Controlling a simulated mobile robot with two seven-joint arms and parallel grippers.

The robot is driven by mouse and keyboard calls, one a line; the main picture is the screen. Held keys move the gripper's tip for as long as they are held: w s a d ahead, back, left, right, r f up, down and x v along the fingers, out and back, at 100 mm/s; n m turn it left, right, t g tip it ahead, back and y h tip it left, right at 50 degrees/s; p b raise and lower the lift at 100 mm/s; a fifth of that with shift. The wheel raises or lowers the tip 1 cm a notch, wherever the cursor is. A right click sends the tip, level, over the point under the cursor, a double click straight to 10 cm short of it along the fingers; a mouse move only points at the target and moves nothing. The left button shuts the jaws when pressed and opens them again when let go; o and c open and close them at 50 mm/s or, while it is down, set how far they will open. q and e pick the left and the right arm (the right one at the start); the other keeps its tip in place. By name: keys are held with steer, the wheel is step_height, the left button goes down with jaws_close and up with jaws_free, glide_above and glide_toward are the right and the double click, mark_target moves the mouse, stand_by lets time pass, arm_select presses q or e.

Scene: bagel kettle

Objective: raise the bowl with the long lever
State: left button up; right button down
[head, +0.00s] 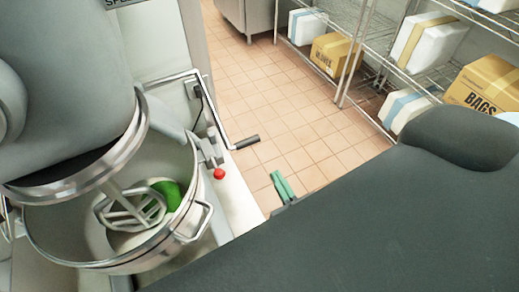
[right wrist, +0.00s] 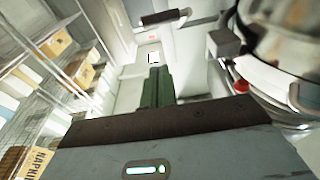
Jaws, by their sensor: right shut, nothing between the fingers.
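The steel mixer bowl (head: 105,245) sits under the grey mixer head at the left, with a wire beater and something green inside. The long lever is a bent metal rod on the mixer's side that ends in a dark grip (head: 245,142). My right gripper (head: 283,185) has green fingers. It is shut and empty, apart from the grip, nearer to me and to its right. In the right wrist view my fingers (right wrist: 157,78) point forward, with the dark grip (right wrist: 165,17) above them and the bowl (right wrist: 290,95) at right. My left gripper is not in view.
A short lever with a red knob (head: 219,173) stands beside the bowl; the red knob shows in the right wrist view (right wrist: 240,87). Wire shelves (head: 375,55) with boxes stand at the back right. The tiled floor (head: 290,120) between is clear.

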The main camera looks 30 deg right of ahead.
arm_select(q)
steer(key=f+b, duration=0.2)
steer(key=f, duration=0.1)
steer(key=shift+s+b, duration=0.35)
steer(key=shift+b, duration=0.05)
arm_select(e)
steer(key=w, duration=1)
steer(key=shift+w+d+f, duration=0.3)
steer(key=shift+f, duration=0.15)
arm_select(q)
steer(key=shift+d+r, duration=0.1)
